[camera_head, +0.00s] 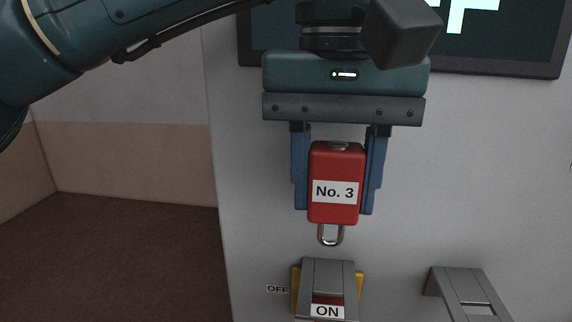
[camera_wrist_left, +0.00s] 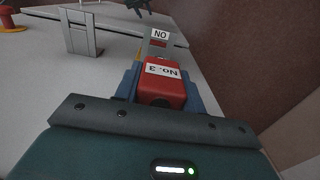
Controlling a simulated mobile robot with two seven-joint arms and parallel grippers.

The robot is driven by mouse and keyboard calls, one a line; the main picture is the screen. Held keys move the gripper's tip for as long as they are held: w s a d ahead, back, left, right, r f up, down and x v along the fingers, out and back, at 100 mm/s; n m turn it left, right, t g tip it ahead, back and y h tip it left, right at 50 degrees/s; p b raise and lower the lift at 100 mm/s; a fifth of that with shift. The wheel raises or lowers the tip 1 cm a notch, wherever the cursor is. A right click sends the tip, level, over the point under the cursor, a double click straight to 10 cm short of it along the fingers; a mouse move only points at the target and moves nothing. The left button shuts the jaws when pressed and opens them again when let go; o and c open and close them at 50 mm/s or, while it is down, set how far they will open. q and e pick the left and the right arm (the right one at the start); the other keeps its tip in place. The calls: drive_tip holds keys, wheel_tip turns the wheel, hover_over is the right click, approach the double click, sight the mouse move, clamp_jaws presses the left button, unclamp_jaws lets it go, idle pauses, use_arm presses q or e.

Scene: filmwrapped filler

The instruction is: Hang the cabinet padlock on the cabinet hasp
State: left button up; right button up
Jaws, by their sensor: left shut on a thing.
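The padlock (camera_head: 336,155) is a red block labelled "No. 3", hanging upright with its metal shackle (camera_head: 331,236) pointing down. My left gripper (camera_head: 335,208) is shut on it, with one blue finger on each side. In the left wrist view the padlock (camera_wrist_left: 162,93) sits between the fingers of the gripper (camera_wrist_left: 160,85). A grey slotted fitting (camera_head: 328,276) with yellow sides and an "ON" label shows just below the shackle in the head view, apart from it. A second grey slotted bracket (camera_head: 466,285) is at lower right. I cannot tell which is the hasp.
The pale cabinet face (camera_head: 480,180) is clear between the dark screen (camera_head: 500,60) above and the fittings below. An "OFF" label (camera_head: 277,289) is left of the fitting. A red and yellow part (camera_wrist_left: 10,22) is at the left wrist view's far left.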

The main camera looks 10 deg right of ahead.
use_arm(q)
drive_tip(key=shift+d+f, duration=0.15)
use_arm(e)
drive_tip(key=shift+w+a, duration=0.15)
drive_tip(key=shift+a, duration=0.3)
use_arm(q)
drive_tip(key=shift+s+f, duration=0.1)
use_arm(e)
drive_tip(key=shift+f, duration=0.1)
